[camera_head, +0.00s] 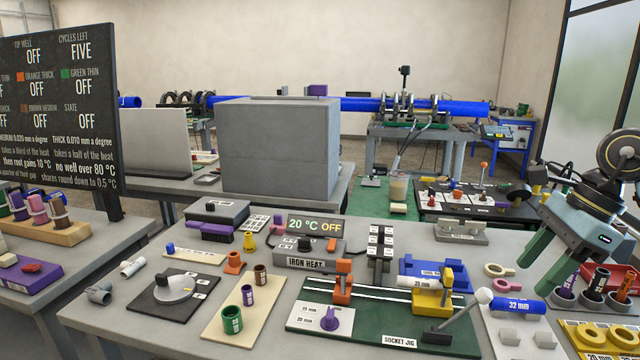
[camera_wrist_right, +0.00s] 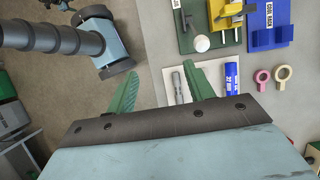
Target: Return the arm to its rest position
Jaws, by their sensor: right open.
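My right gripper (camera_head: 541,276) hangs above the right end of the front bench, its two green fingers pointing down and left. It is open. In the right wrist view the fingers (camera_wrist_right: 160,80) are spread with nothing held between them. The blue 32 mm pipe piece (camera_head: 518,305) lies on a pale pad just below and left of the fingers. It also shows in the wrist view (camera_wrist_right: 232,76), to the right of the right finger and apart from it. My left gripper is not in view.
The green socket jig (camera_head: 400,340) with its white-balled lever (camera_head: 484,296) stands left of the gripper. A blue cool rack (camera_head: 425,268) is behind it. A red holder with dark cups (camera_head: 625,280) and a yellow tray (camera_head: 570,340) are at the right. A large grey box (camera_head: 280,150) stands farther back.

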